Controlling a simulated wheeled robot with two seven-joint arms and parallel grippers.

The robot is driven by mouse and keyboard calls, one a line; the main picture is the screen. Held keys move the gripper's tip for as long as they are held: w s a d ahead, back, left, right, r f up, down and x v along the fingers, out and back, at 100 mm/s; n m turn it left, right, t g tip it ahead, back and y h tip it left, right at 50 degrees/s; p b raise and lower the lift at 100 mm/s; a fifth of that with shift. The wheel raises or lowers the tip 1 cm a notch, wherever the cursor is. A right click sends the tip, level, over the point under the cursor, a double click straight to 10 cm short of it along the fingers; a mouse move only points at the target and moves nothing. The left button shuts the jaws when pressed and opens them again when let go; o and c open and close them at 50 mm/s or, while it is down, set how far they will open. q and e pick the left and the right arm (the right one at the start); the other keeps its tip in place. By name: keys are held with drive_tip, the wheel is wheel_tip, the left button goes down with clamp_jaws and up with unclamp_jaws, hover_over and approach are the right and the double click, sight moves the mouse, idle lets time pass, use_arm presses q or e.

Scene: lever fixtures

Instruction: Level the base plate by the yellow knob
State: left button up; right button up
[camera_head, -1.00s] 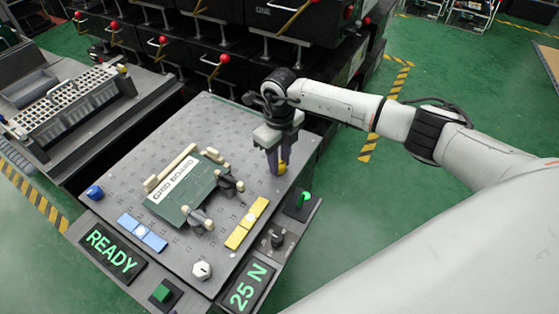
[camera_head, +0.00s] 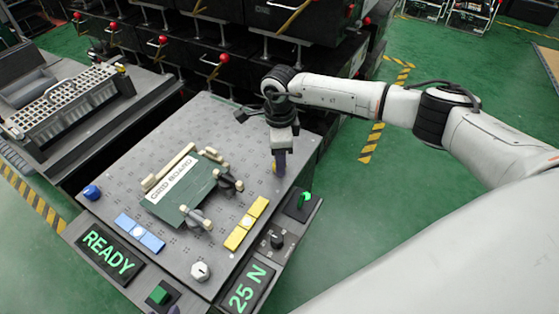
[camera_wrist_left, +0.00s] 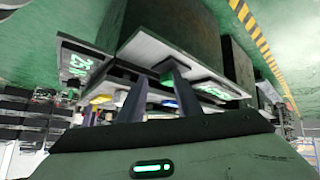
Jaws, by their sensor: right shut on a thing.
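The grey base plate (camera_head: 225,122) carries a green grid board (camera_head: 188,185). The yellow knob (camera_head: 274,168) is at the plate's right corner, mostly hidden by the fingers. My right gripper (camera_head: 279,168) points down and is shut on it. A blue knob (camera_head: 93,192) is at the left corner and a white knob (camera_head: 200,271) at the front. A blue bar (camera_head: 140,232) and a yellow bar (camera_head: 246,224), each with a pale round middle, lie on the plate. My left gripper (camera_wrist_left: 155,82) shows only in the left wrist view, its fingers apart and empty.
A READY display (camera_head: 109,252) and a 25 N display (camera_head: 247,288) sit along the front edges. A green button (camera_head: 159,294), a green-lit switch (camera_head: 304,199) and a black dial (camera_head: 277,240) are beside them. Dark crates with red-ball levers (camera_head: 216,66) stand behind.

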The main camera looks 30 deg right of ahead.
use_arm(q)
drive_tip(key=shift+f, duration=0.15)
use_arm(e)
drive_tip(key=shift+n, duration=0.5)
drive_tip(key=o, duration=1.1)
drive_tip(key=shift+r, duration=0.15)
use_arm(q)
drive_tip(key=shift+s+a+r+n+t+y+p, duration=0.15)
drive_tip(key=shift+s+a+r+t+p, duration=0.1)
drive_tip(key=shift+a+r+p, duration=0.25)
drive_tip(key=shift+s+a+r+n+t+y+p, duration=0.15)
drive_tip(key=shift+s+a+r+p, duration=0.2)
drive_tip(key=shift+p, duration=0.35)
use_arm(e)
wheel_tip(320, 180, up, 10)
drive_tip(key=shift+r, duration=0.1)
use_arm(q)
drive_tip(key=shift+w+d, duration=0.15)
use_arm(e)
drive_tip(key=shift+a, duration=0.1)
